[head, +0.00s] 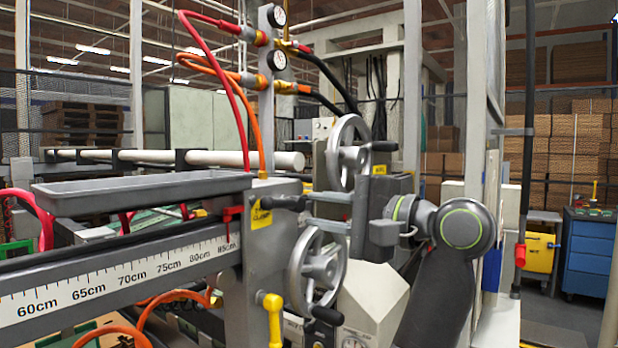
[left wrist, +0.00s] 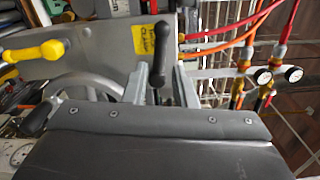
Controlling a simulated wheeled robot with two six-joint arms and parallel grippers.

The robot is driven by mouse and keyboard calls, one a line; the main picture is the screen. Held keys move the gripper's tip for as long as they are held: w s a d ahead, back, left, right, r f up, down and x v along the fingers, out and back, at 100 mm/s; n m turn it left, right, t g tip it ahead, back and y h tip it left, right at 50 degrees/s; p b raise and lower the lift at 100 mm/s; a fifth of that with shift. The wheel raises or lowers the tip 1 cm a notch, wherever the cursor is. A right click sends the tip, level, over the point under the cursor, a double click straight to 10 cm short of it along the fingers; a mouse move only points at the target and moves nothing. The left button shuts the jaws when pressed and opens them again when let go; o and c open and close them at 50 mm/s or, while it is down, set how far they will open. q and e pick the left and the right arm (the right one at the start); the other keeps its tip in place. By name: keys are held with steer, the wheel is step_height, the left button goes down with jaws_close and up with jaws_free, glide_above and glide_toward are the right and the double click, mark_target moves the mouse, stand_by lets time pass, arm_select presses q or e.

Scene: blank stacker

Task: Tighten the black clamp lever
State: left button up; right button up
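The black clamp lever (head: 283,202) sits on the grey machine post beside a yellow CLAMP label (head: 261,214). My left gripper (head: 309,208) comes in from the right of the lever in the head view, with its grey fingers pointing at it. In the left wrist view the lever (left wrist: 163,62) shows between the two fingers of the gripper (left wrist: 162,68). There is a visible gap on each side, so the gripper is open and does not hold the lever. I cannot tell how deep the lever's end reaches between the fingertips. My right gripper is in neither view.
Two grey handwheels stand close by, an upper one (head: 347,152) behind and a lower one (head: 317,270) below the gripper. A yellow handle (head: 273,315) sticks out at lower left. Red and orange hoses rise above to two gauges. A scaled rail (head: 110,275) runs left.

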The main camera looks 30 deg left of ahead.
mark_target(283, 203)
arm_select(q)
steer(key=shift+w+a+p, duration=0.15)
steer(key=shift+a+p, duration=0.15)
steer(key=shift+a, duration=1.55)
steer(key=shift+w+a+p, duration=0.15)
steer(key=shift+a+p, duration=0.35)
steer(key=shift+a, duration=1.5)
steer(key=r+m+p, duration=0.1)
steer(key=p, duration=0.1)
steer(key=m+p, duration=0.2)
steer(key=shift+w+d+r, duration=0.1)
steer(key=shift+w+r, duration=0.15)
steer(key=shift+r, duration=0.1)
steer(key=m+p, duration=0.2)
steer(key=p, duration=0.1)
steer(key=w+r+m+p, duration=0.1)
steer(key=p, duration=0.2)
steer(key=shift+r+m, duration=0.15)
steer(key=shift+m, duration=0.25)
steer(key=w+d+r+m+p, duration=0.1)
steer(key=w+d+m+p, duration=0.2)
steer(key=d+m, duration=0.6)
steer(key=shift+d+m+p, duration=0.25)
steer(key=shift+m+p, duration=0.25)
steer(key=shift+p, duration=0.65)
steer(key=shift+w+r, duration=0.1)
